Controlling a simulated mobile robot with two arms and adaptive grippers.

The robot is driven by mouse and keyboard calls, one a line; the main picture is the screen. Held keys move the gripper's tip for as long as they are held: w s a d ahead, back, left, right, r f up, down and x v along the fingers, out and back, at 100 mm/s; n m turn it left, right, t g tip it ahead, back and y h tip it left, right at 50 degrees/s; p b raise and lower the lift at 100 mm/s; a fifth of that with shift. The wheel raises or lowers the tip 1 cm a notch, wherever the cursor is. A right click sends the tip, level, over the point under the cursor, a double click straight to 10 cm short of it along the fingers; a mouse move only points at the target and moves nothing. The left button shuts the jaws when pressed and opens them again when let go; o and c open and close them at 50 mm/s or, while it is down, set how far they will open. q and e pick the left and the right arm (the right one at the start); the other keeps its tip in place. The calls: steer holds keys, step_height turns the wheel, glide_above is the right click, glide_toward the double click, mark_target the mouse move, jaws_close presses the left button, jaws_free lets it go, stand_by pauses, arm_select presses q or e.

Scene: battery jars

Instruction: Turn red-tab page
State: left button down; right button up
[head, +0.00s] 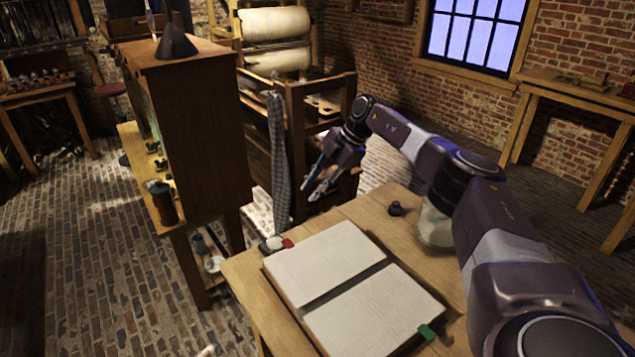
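An open book (325,262) with pale pages lies on the wooden table, with a dark gap between its two page halves. A red tab (287,243) sticks out at the far left edge of the book. A green tab (427,331) sticks out at the near right edge. My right gripper (314,187) is raised beyond the far edge of the table, apart from the book and both tabs. Its fingers are spread and I see nothing between them. My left gripper is not in view.
A small grey-white object (270,245) sits beside the red tab. A dark knob-like object (396,208) and a pale jar (434,226), partly behind my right arm, stand at the table's far right. A tall wooden cabinet (205,130) stands left of the table.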

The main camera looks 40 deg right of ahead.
steer(key=v, duration=0.2)
steer(key=shift+s+a+r, duration=0.1)
steer(key=shift+s+r, duration=0.05)
steer(key=shift+r, duration=0.15)
steer(key=shift+f, duration=0.1)
stand_by(0.3)
